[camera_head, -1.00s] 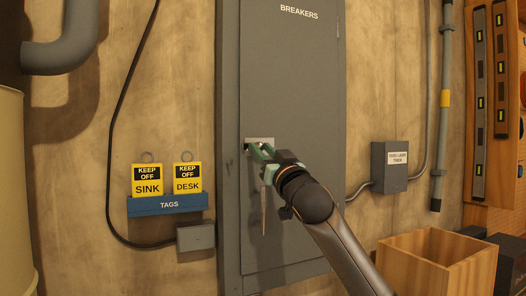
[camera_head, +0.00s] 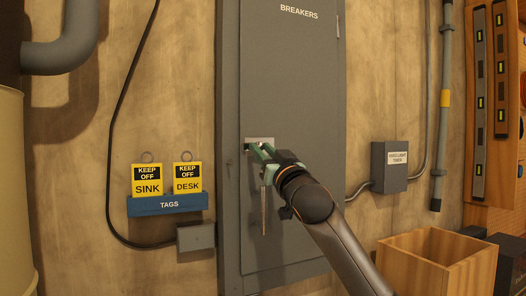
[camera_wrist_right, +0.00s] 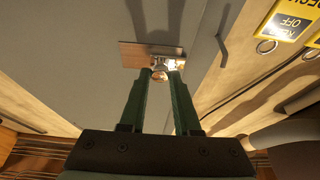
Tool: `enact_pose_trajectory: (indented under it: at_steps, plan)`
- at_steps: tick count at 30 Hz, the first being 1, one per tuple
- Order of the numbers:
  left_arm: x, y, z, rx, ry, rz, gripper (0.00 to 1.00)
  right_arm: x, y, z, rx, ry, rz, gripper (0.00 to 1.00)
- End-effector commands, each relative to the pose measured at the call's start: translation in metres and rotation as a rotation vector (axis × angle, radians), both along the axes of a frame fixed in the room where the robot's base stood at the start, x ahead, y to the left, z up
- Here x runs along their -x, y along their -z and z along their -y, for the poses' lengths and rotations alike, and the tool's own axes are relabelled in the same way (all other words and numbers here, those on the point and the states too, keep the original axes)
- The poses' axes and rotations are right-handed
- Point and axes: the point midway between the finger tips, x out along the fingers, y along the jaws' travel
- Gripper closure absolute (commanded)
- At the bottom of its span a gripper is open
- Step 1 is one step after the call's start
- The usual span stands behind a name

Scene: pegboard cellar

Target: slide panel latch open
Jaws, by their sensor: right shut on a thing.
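The grey breaker panel (camera_head: 295,80), labelled BREAKERS, stands upright on the wall with its door shut flush in the frame. Its latch has a small pale metal plate (camera_head: 262,139) near the door's left edge; the plate also shows in the right wrist view (camera_wrist_right: 135,54). My right gripper (camera_head: 257,150) is at the latch, its green fingers shut on the small round latch knob (camera_wrist_right: 160,73). In the head view the fingers hide most of the knob. My left gripper is in neither view.
A blue rack (camera_head: 150,206) with two yellow KEEP OFF tags hangs left of the panel. A grey timer box (camera_head: 389,167) is on the wall to the right. An open wooden box (camera_head: 430,262) stands at lower right. A thin strip (camera_head: 263,210) hangs below the latch.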

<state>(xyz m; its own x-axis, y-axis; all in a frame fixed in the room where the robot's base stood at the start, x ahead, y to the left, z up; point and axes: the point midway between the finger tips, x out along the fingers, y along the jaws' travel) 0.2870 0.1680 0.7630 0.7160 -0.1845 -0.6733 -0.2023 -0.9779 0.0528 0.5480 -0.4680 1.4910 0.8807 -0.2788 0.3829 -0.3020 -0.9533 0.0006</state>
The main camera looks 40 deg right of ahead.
Motion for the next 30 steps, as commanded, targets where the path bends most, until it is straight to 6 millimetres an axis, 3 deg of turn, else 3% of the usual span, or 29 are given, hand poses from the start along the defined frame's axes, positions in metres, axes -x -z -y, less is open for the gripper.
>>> enact_pose_trajectory:
  at_steps: [9,16,25,26,30]
  plan:
    - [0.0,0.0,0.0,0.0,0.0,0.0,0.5,0.0,0.001,0.001,0.0,0.0,-0.001,1.0]
    - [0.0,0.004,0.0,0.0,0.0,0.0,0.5,0.009,0.002,0.03,-0.003,0.004,-0.003,1.0]
    - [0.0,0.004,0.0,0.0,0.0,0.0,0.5,0.01,0.0,0.035,-0.002,0.005,-0.002,1.0]
    - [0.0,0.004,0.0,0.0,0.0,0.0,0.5,0.01,0.0,0.035,-0.002,0.005,-0.002,0.68]
    - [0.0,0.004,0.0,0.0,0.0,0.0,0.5,0.01,0.0,0.035,-0.002,0.005,-0.002,0.52]
